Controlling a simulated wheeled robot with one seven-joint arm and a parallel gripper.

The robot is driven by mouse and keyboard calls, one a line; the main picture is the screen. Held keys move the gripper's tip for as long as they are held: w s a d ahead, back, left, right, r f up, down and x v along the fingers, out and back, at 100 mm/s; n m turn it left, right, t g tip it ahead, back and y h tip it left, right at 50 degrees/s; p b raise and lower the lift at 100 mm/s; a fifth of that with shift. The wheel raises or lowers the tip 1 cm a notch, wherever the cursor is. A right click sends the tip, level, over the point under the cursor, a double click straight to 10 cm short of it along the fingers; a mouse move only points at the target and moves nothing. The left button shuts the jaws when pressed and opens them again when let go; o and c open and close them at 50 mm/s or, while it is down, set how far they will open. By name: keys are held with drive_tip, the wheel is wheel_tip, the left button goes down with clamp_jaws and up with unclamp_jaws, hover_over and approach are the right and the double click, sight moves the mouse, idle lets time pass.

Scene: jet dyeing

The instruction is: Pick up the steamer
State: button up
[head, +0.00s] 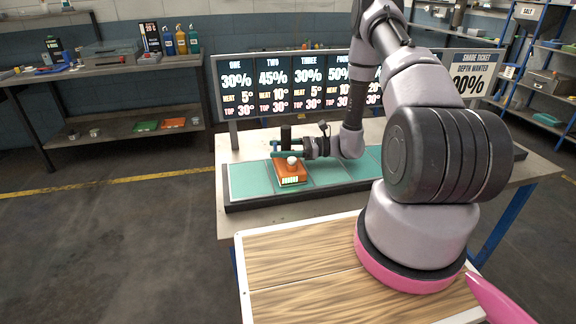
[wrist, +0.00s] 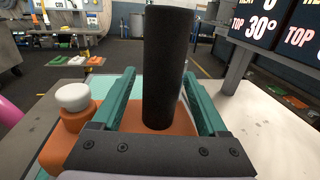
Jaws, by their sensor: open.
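The steamer is an orange block (head: 290,174) with a white knob on top and a dark upright post. It stands on a green panel of the long tray on the table. In the wrist view, its black post (wrist: 167,60) rises between my two green fingers, and its white knob (wrist: 73,97) is left of them. My gripper (head: 275,149) is level just above the orange body, open, with the fingers either side of the post. A gap shows at the left finger; contact at the right finger is hard to tell. The wrist plate hides part of the body.
The long tray (head: 245,206) has several green panels. Behind it stands a dark display board (head: 262,68) with percentages, and a shade ticket sign (head: 473,72). A shelf bench (head: 150,68) with bottles is at the back left. Grey floor is clear at the left.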

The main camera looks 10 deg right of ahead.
drive_tip(key=shift+a, duration=0.3)
clamp_jaws()
drive_tip(key=shift+w, duration=0.1)
idle(1.1)
